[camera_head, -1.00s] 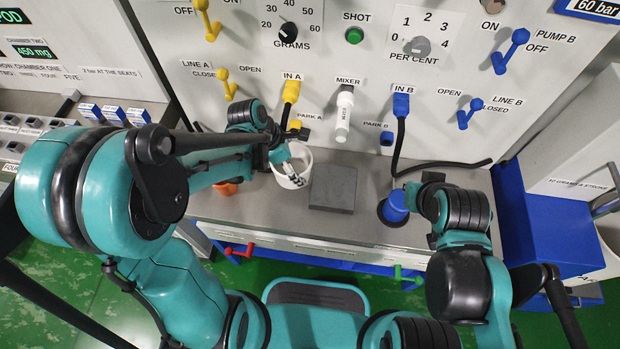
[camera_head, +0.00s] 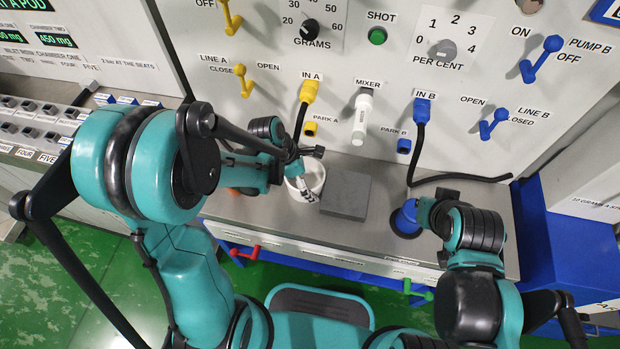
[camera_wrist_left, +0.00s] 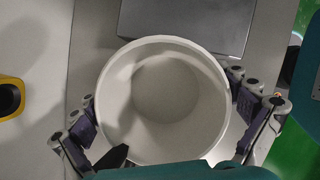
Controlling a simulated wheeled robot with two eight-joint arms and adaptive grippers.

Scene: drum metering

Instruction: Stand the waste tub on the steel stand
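The waste tub (camera_head: 318,175), white, round and empty, stands upright at the left of the steel stand (camera_head: 346,194), a flat grey block on the bench. In the left wrist view the tub (camera_wrist_left: 165,150) fills the middle, with the stand (camera_wrist_left: 185,22) just beyond its rim. My left gripper (camera_head: 303,187) is at the tub. Its fingers lie on opposite sides of the tub, close against the outer wall; I cannot tell whether they press on it. My right gripper (camera_head: 424,212) is beside a blue round part (camera_head: 405,218) on the bench; its fingers are mostly hidden.
The panel behind carries a hanging white mixer (camera_head: 362,115), a yellow plug (camera_head: 309,92) and a blue plug (camera_head: 422,112) with black cables. An orange item (camera_head: 236,191) is partly behind my left arm. The bench in front of the stand is clear.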

